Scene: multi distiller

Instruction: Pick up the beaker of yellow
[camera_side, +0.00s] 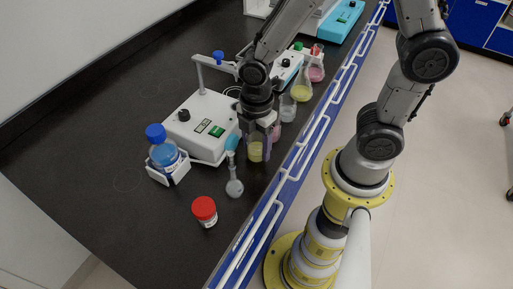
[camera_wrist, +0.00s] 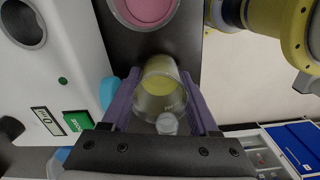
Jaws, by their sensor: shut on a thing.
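The beaker of yellow (camera_side: 256,152) is a clear glass beaker with yellow liquid, upright at the bench's front edge in the side view. It also shows in the wrist view (camera_wrist: 161,87), between two purple fingers. My gripper (camera_side: 259,137) comes down over it from above and is shut on the beaker. In the wrist view my gripper (camera_wrist: 160,110) has one finger on each side of the glass. Whether the beaker's base touches the bench is hard to tell.
A pink-filled vessel (camera_wrist: 143,8) stands close by. A white hotplate device (camera_side: 199,124) is left of the beaker. A white rail (camera_side: 292,172) runs along the bench edge. A blue-capped bottle (camera_side: 163,150) sits farther left.

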